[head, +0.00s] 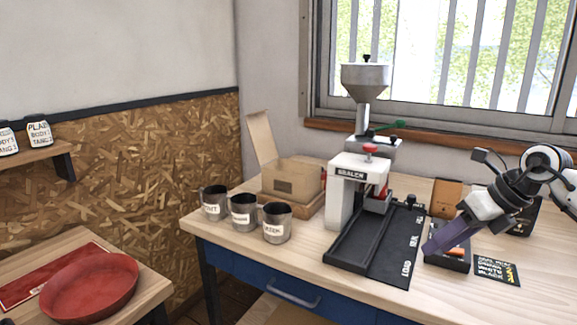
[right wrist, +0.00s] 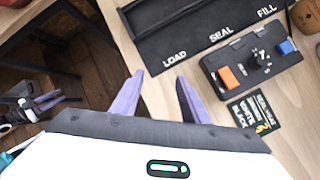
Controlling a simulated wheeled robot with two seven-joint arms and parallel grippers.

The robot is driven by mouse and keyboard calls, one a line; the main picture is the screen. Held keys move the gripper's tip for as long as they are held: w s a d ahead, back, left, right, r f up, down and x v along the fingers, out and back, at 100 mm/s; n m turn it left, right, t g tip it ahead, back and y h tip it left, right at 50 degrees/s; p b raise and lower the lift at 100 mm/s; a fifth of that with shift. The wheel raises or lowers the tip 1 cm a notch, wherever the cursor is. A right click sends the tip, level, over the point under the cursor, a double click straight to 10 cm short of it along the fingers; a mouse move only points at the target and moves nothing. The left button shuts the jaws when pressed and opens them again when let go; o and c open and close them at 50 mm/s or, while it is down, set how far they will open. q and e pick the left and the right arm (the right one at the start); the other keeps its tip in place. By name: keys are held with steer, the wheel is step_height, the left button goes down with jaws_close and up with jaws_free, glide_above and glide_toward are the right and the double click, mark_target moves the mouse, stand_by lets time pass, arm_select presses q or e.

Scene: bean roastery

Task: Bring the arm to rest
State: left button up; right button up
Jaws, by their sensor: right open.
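My right gripper (head: 436,240) comes in from the right in the head view, its purple fingers above the table near a small black control box (head: 447,254). In the right wrist view its two fingers (right wrist: 160,80) stand apart with nothing between them. The box, with an orange and a blue switch, lies beyond and to the right of the fingers there (right wrist: 258,62). A small gripper with purple fingers, apparently my left one (right wrist: 48,100), shows at the left edge of the right wrist view, too small to read. The head view does not show it.
A sealing press (head: 345,190) with a hopper stands on a black tray (head: 375,255) marked LOAD. Several labelled metal cups (head: 277,224) and an open carton (head: 290,178) stand left of it. A black card (head: 497,270) lies near the gripper. A red bowl (head: 90,290) sits far left.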

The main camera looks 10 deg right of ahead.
steer(key=a+f+y, duration=0.1)
steer(key=a, duration=0.1)
steer(key=a+f, duration=0.1)
steer(key=a, duration=0.2)
steer(key=a+f+y, duration=0.1)
steer(key=a, duration=0.2)
steer(key=shift+a+f+y, duration=0.25)
steer(key=shift+f+y, duration=0.05)
steer(key=shift+f, duration=0.1)
steer(key=s+a+f+m+t+y, duration=0.25)
steer(key=a+m+y, duration=0.2)
steer(key=a, duration=0.55)
steer(key=s+a+f+m+t+y, duration=0.1)
steer(key=s+a+f+m+y, duration=0.25)
steer(key=a, duration=0.75)
steer(key=s+d+f+m+t+h, duration=0.3)
steer(key=s+f+m+h, duration=0.15)
steer(key=f+m, duration=0.5)
steer(key=s+d+f+m+t+h, duration=0.35)
steer(key=f+m+h, duration=0.3)
steer(key=m, duration=0.65)
steer(key=s+d+f+m+g+h, duration=0.1)
steer(key=s+f+m+g, duration=0.5)
steer(key=s+f, duration=0.6)
steer(key=s, duration=0.3)
steer(key=shift+s+d+m, duration=0.2)
steer(key=shift+s+m, duration=0.15)
steer(key=shift+s, duration=0.05)
